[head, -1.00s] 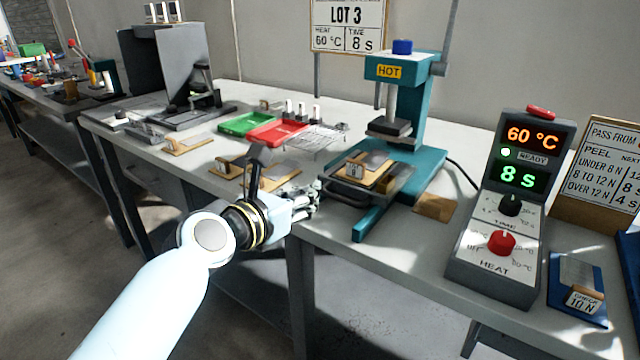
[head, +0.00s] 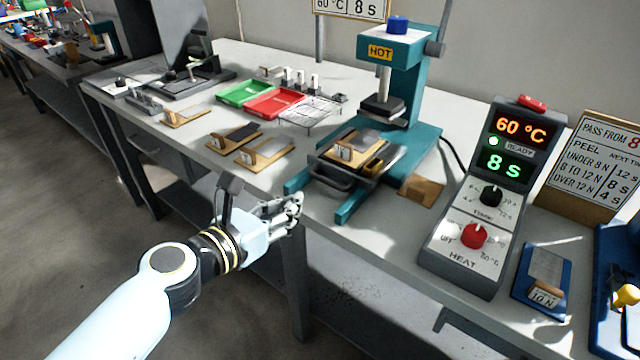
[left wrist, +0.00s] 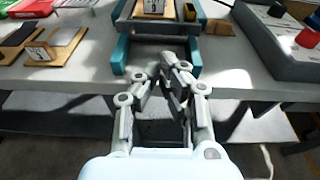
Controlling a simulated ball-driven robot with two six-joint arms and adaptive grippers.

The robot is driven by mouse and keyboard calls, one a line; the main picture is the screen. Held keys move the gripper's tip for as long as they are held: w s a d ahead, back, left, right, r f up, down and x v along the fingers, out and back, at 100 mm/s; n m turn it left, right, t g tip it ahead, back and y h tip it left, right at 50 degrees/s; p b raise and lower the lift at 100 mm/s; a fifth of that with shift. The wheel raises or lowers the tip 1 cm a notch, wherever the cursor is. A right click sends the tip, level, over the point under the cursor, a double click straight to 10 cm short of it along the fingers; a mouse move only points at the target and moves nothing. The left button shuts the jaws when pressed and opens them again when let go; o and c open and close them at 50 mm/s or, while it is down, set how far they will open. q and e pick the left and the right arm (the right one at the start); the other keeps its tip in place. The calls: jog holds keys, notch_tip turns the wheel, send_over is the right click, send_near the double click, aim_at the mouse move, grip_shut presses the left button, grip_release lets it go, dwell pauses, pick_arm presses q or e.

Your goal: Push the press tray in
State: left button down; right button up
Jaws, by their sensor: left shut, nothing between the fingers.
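The teal hot press (head: 397,45) stands on the bench with its dark upper plate raised. Its press tray (head: 318,170) is dark with a front handle and sits out in front of the plate, between the two teal base legs. A wooden board with a numbered tag and a grey strip (head: 350,147) lies on the tray. My left gripper (head: 296,205) is shut and empty, at the bench's front edge, in front of the tray handle and apart from it. In the left wrist view the gripper (left wrist: 165,75) points at the tray (left wrist: 158,27). My right gripper is out of view.
A control box (head: 480,215) reading 60 °C and 8 s, with a green light, stands right of the press. Green (head: 243,93) and red (head: 275,103) trays, a wire rack (head: 311,112) and wooden boards (head: 265,153) lie to the left. A small wooden block (head: 421,190) lies right of the tray.

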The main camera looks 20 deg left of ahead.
pick_arm(q)
jog(key=b, duration=0.1)
send_near(346, 163)
jog(key=shift+w+f, duration=0.15)
jog(key=shift+f, duration=0.45)
jog(key=shift+w+f, duration=0.15)
jog(key=shift+f, duration=0.5)
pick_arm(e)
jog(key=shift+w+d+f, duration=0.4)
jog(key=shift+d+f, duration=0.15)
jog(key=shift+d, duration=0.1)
pick_arm(q)
jog(key=x, duration=0.3)
jog(key=r+b+x, duration=0.1)
jog(key=x, duration=0.1)
jog(key=b+x, duration=0.1)
jog(key=x, duration=0.2)
jog(key=shift+w+d+r, duration=0.2)
jog(key=shift+w+r, duration=0.1)
jog(key=shift+w, duration=0.15)
jog(key=shift+r, duration=0.25)
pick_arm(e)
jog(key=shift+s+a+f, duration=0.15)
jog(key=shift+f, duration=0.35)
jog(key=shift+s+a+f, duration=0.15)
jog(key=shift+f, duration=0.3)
pick_arm(q)
jog(key=shift+w, duration=0.1)
